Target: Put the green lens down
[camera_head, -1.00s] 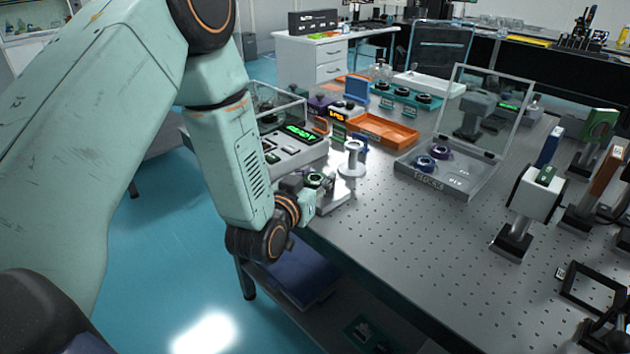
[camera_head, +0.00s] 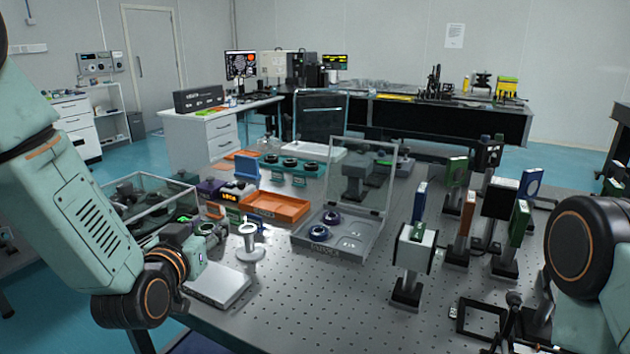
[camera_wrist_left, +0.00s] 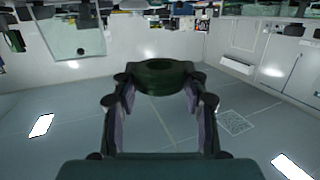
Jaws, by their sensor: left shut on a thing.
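My left gripper (camera_head: 200,238) is at the near left edge of the perforated optical table (camera_head: 330,300), above a pale flat block (camera_head: 218,285). It is shut on the green lens (camera_wrist_left: 160,76), a dark green ring held level between the fingertips in the left wrist view. The lens is small and partly hidden in the head view (camera_head: 207,228). A white spool-like stand (camera_head: 250,243) is just right of the gripper. My right arm shows at the right edge; its gripper is out of view.
An open grey case (camera_head: 345,252) with a raised clear lid holds a blue and a purple ring; other recesses are empty. An orange tray (camera_head: 275,207) and a teal rack (camera_head: 292,173) are behind. Posts with optics (camera_head: 412,262) stand to the right. The front middle is clear.

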